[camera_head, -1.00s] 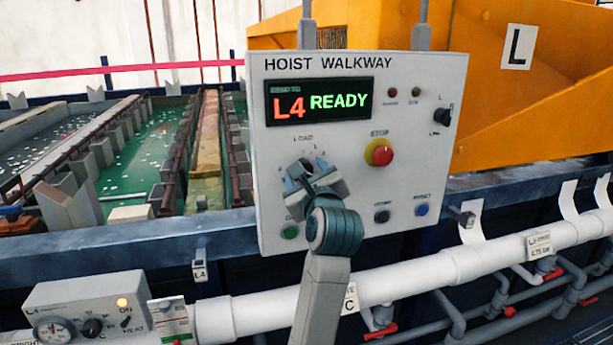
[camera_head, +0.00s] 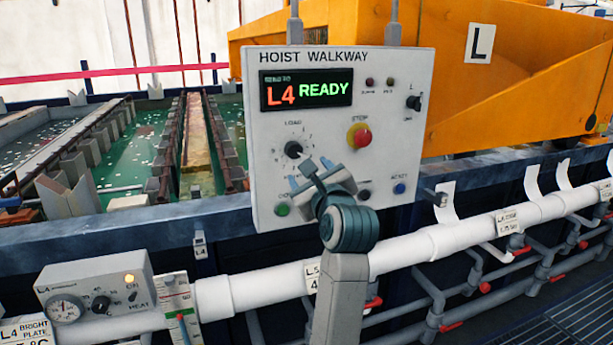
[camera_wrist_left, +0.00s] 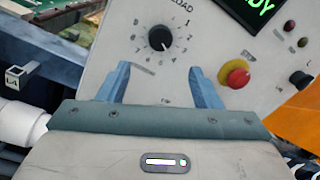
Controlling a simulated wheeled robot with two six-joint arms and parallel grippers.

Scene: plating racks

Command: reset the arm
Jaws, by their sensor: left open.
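My left gripper (camera_head: 314,175) is in front of the lower half of the grey HOIST WALKWAY control panel (camera_head: 400,140). Its jaws are open and empty. In the left wrist view the two blue fingers stand apart (camera_wrist_left: 160,72), below the black LOAD knob (camera_wrist_left: 162,38), with no visible contact. The LOAD knob (camera_head: 293,149) is clear of the fingers in the head view and sits within a numbered dial. The gripper partly covers the panel's lower middle. My right gripper is in neither view.
The panel has a lit L4 READY display (camera_head: 305,90), a red STOP button (camera_head: 359,135), a green button (camera_head: 282,210) and a blue button (camera_head: 399,188). A white pipe (camera_head: 420,246) runs below. A heater box (camera_head: 95,285) stands at lower left. Green tanks (camera_head: 125,160) lie behind.

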